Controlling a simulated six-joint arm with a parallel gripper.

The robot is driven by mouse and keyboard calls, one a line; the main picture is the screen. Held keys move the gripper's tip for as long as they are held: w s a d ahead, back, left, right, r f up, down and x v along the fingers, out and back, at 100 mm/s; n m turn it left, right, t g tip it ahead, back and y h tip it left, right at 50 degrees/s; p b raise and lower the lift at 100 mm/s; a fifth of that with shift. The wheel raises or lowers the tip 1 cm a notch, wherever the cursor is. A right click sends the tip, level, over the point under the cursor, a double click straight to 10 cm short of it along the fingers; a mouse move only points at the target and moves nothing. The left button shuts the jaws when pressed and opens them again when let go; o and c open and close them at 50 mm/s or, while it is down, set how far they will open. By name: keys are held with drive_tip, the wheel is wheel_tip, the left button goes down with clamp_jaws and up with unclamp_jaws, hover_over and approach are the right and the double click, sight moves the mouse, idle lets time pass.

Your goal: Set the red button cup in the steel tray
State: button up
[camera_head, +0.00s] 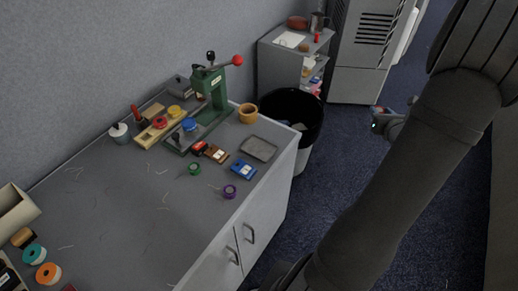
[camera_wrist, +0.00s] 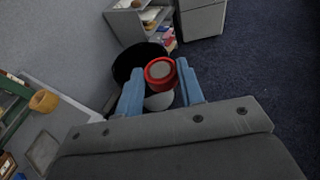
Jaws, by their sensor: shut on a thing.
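The red button cup (camera_wrist: 159,70), a round red rim around a grey centre, is between the two blue fingers of my gripper (camera_wrist: 160,75) in the wrist view. The fingers are shut on its sides. The steel tray (camera_head: 259,148) is a shallow grey rectangle on the right end of the grey worktop in the head view. It also shows at the lower left of the wrist view (camera_wrist: 43,149). The cup is held away from the tray, beyond the worktop's edge in the wrist view. I cannot make out the cup in the head view.
A green press (camera_head: 210,95) and a tan cup (camera_head: 248,113) stand behind the tray. A blue box (camera_head: 243,169) and a purple spool (camera_head: 230,191) lie in front of it. A black bin (camera_head: 290,116) stands beyond the worktop's right edge. The tray looks empty.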

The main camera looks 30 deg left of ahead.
drive_tip(key=s+d+f+m+t+h, duration=0.1)
drive_tip(key=d+m+h, duration=0.2)
drive_tip(key=d, duration=0.9)
drive_tip(key=n+g+y, duration=0.9)
drive_tip(key=n+g, duration=0.9)
drive_tip(key=n, duration=0.1)
hover_over(265, 150)
drive_tip(key=f, duration=0.6)
drive_tip(key=d+f, duration=0.1)
drive_tip(key=f, duration=0.2)
drive_tip(key=shift+f, duration=0.25)
drive_tip(key=shift+a+f, duration=0.3)
drive_tip(key=shift+a, duration=0.15)
drive_tip(key=shift+f, duration=1.9)
